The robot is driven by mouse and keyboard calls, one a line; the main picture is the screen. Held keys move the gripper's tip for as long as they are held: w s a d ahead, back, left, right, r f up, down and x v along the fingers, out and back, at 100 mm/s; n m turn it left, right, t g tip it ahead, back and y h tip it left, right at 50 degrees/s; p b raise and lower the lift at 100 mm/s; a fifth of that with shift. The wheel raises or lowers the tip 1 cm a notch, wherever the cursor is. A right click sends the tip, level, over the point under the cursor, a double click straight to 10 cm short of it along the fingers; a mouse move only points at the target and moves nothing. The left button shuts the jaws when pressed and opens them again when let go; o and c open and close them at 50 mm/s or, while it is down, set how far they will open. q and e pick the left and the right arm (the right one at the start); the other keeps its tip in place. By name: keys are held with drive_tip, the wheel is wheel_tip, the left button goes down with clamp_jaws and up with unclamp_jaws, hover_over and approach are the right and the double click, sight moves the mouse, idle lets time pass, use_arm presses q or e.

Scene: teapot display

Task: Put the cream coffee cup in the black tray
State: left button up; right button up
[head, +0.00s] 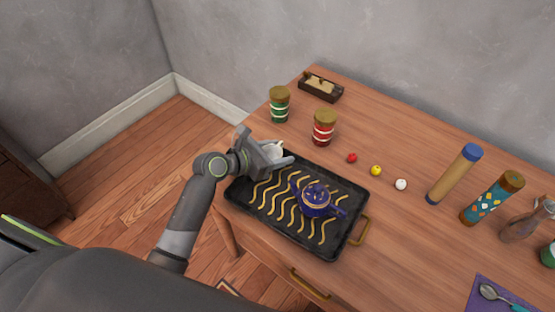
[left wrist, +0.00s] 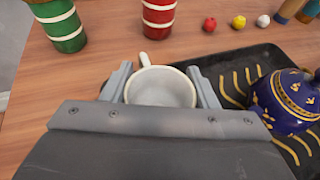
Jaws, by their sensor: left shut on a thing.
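The cream coffee cup (left wrist: 162,88) is between the fingers of my left gripper (left wrist: 165,85) in the left wrist view, its opening facing the camera and its handle pointing away. In the head view my left gripper (head: 279,155) is shut on the cup (head: 273,150), at the far left corner of the black tray (head: 333,251). Part of the cup is hidden by the gripper, and I cannot tell whether it touches the tray. The tray has wavy gold lines and a brass handle. My right gripper is not in view.
A blue teapot (head: 317,198) stands on the tray's right part. Green (head: 279,104) and red (head: 323,127) striped jars stand behind the cup. Red (head: 352,158), yellow (head: 376,170) and white (head: 401,184) balls lie right of them.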

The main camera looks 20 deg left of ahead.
use_arm(q)
drive_tip(key=shift+f, duration=1.3)
drive_tip(key=o, duration=1)
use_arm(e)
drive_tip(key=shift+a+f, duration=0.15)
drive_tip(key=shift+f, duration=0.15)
